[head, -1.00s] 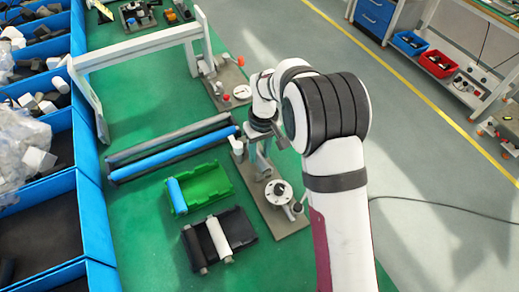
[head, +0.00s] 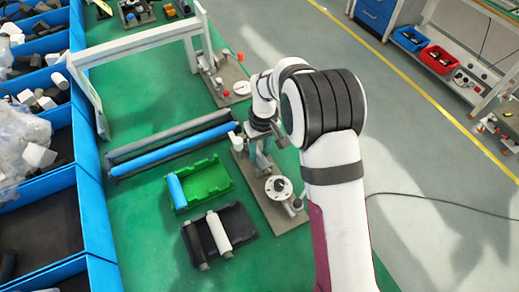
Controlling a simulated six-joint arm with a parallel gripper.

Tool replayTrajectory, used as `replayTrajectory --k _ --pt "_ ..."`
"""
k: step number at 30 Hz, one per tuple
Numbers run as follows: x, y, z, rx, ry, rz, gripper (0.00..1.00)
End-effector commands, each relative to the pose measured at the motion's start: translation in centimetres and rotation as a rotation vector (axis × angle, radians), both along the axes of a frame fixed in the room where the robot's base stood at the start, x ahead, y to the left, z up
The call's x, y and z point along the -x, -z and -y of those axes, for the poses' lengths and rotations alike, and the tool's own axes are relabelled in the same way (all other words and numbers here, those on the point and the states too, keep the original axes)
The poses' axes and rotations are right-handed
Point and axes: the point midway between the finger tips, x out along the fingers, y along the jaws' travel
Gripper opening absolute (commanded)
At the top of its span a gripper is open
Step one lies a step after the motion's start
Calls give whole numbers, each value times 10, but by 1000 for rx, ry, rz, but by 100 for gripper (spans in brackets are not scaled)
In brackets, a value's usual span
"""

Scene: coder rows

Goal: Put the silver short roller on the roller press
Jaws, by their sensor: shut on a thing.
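My gripper (head: 262,146) points down over the roller press (head: 297,222), a grey base plate with a round dial and upright fittings, right of the trays. It is shut on the silver short roller (head: 263,161), a small grey piece below the fingers. The roller is mostly hidden by the arm and fittings. I cannot tell whether it touches the press.
A green tray (head: 213,172) holds a blue roller. A black tray (head: 240,222) holds a white and a black roller. Long grey and blue rollers (head: 178,150) lie behind. A white gantry frame (head: 140,45) stands further back; blue bins (head: 98,225) line the left.

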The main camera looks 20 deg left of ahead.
Motion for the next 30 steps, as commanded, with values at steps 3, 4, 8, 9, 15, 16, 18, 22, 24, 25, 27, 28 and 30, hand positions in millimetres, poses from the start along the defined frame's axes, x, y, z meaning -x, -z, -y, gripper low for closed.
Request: replayTrajectory --k 3,4,8,9,15,16,18,22,24,25,27,28,30 --pt "0 4 0 -1 0 -2 0" --pt "0 5 0 -1 0 -3 0" --pt "0 8 0 -3 0 -3 0" --pt "0 8 0 -3 0 -3 0" --pt "0 8 0 -3 0 -3 0" --pt "0 8 0 -3 0 -3 0" --pt "0 9 0 -3 0 -3 0" --pt "0 11 0 -3 0 -3 0" --pt "0 11 0 -4 0 -4 0" --pt "0 11 0 -4 0 -4 40" --pt "0 11 0 -3 0 -3 53" --pt "0 11 0 -3 0 -3 58" --pt "0 11 0 -3 0 -3 71"
